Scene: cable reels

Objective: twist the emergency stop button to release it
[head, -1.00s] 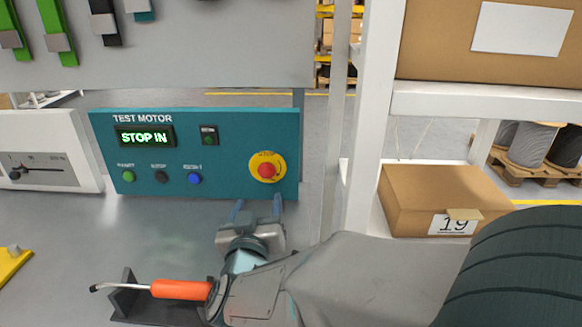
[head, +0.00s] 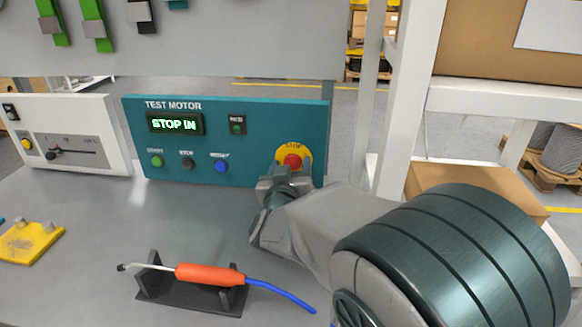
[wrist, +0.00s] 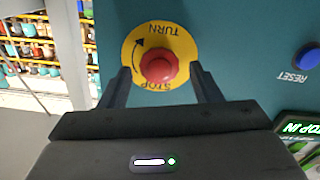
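The emergency stop button (head: 292,162) is a red knob on a round yellow plate, on the right of the teal test motor panel (head: 262,118). The panel's display (head: 175,124) reads STOP IN. In the wrist view the red button (wrist: 158,67) sits between the fingertips of my gripper (wrist: 161,76), and its yellow plate (wrist: 186,47) carries the words TURN and STOP and a curved arrow. My gripper is open, with one finger on each side of the button and a visible gap to it. In the head view my gripper (head: 287,173) is in front of the button's lower part.
An orange-handled tool (head: 210,275) with a blue cable lies on a black stand (head: 165,294) on the grey bench. A blue reset button (head: 221,166) is left of the stop. A white shelf post (head: 398,110) and a cardboard box (head: 470,182) stand at the right.

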